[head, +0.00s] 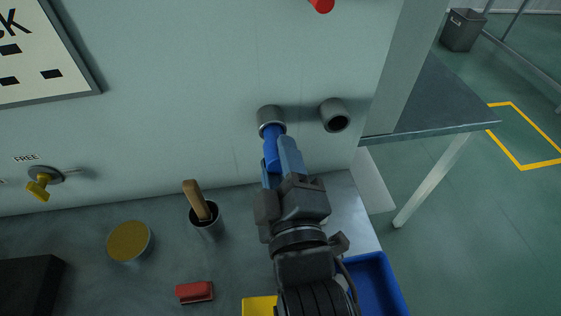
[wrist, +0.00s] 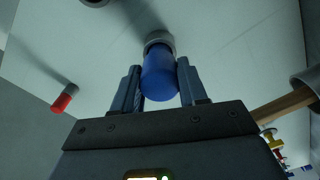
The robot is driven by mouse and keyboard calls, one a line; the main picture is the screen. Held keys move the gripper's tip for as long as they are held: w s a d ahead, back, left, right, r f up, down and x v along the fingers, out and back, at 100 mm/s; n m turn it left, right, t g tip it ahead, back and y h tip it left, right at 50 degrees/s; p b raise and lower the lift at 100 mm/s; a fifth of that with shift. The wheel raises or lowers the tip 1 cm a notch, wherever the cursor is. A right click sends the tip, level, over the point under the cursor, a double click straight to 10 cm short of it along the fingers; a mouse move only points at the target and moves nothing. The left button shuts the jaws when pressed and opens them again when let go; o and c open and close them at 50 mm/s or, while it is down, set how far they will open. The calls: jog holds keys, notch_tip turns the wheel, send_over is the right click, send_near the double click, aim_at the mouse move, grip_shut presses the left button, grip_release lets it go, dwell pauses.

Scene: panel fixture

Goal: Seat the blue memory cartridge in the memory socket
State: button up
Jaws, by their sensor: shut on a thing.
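The blue memory cartridge (head: 271,140) is a blue cylinder, held between the two blue-grey fingers of my gripper (head: 279,158). In the wrist view the cartridge (wrist: 159,78) sits between both fingertips (wrist: 158,88). Its far end meets the mouth of a grey round socket (head: 269,115) on the pale wall, roughly in line with it. The socket's rim also shows behind the cartridge in the wrist view (wrist: 158,37). How deep the end sits inside cannot be told. No label shows on this socket.
A second grey socket (head: 335,115), dark and empty, is to the right. A red peg (head: 321,5) is above. A cup with a wooden handle (head: 206,216), a yellow-topped round container (head: 130,241), a red block (head: 195,291) and a blue tray (head: 384,280) are on the bench below.

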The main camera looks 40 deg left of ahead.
jog(key=shift+x, duration=1.4)
jog(key=o, duration=1.2)
jog(key=shift+o, duration=0.2)
jog(key=b+v, duration=0.1)
jog(key=v, duration=0.6)
jog(key=shift+s+d+b, duration=0.25)
jog(key=shift+d+b, duration=0.05)
jog(key=shift+b, duration=0.05)
jog(key=shift+d+f, duration=0.1)
